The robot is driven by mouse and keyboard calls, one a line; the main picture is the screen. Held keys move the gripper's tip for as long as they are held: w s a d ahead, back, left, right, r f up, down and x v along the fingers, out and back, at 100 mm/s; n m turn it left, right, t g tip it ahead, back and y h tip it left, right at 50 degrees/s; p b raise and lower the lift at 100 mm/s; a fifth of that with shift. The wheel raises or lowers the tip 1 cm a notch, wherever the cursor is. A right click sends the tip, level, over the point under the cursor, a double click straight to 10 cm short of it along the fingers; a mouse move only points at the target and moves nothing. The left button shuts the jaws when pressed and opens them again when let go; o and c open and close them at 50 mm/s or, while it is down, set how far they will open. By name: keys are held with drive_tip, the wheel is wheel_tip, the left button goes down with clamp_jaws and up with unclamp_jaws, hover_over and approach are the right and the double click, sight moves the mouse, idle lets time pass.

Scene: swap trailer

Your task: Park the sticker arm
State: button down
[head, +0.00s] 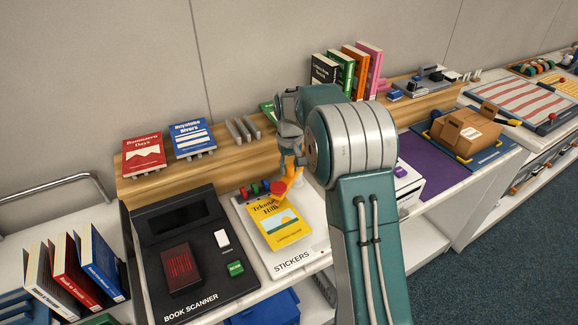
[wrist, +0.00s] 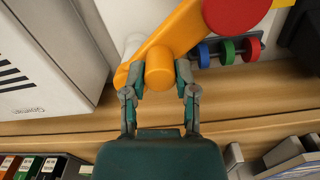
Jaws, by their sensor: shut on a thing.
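The orange sticker arm (head: 291,178) with a red disc (head: 279,187) reaches over the top part of a yellow book (head: 283,226). The book lies on the white STICKERS board (head: 292,262). In the wrist view the sticker arm (wrist: 182,35) runs from a pale post at left up to the red disc (wrist: 236,10). My gripper (head: 292,152) is at the sticker arm; in the wrist view its fingers (wrist: 160,77) are shut on the arm's round orange knob (wrist: 160,65), one on each side. My own arm hides part of the shelf behind.
Blue, green and red sticker rolls (wrist: 228,51) sit on a rack beside the sticker arm. The black book scanner (head: 190,250) is left of the board. A white box (head: 407,186) and purple mat (head: 432,165) are to the right. Books stand on the wooden shelf (head: 222,158) behind.

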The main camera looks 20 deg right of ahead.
drive_tip(key=shift+s+d+f+n, duration=0.15)
drive_tip(key=shift+d+n, duration=0.6)
drive_tip(key=shift+n, duration=1.05)
drive_tip(key=shift+s+d+r+n, duration=0.1)
drive_tip(key=shift+s+d+n, duration=0.2)
drive_tip(key=shift+d+n, duration=1)
drive_tip(key=shift+s+d+f+n, duration=0.1)
drive_tip(key=shift+s+d+n, duration=0.1)
drive_tip(key=shift+n, duration=2.1)
drive_tip(key=shift+c, duration=2.1)
unclamp_jaws()
drive_tip(key=shift+d, duration=0.1)
wheel_tip(320, 180, up, 12)
drive_tip(key=shift+w, duration=0.15)
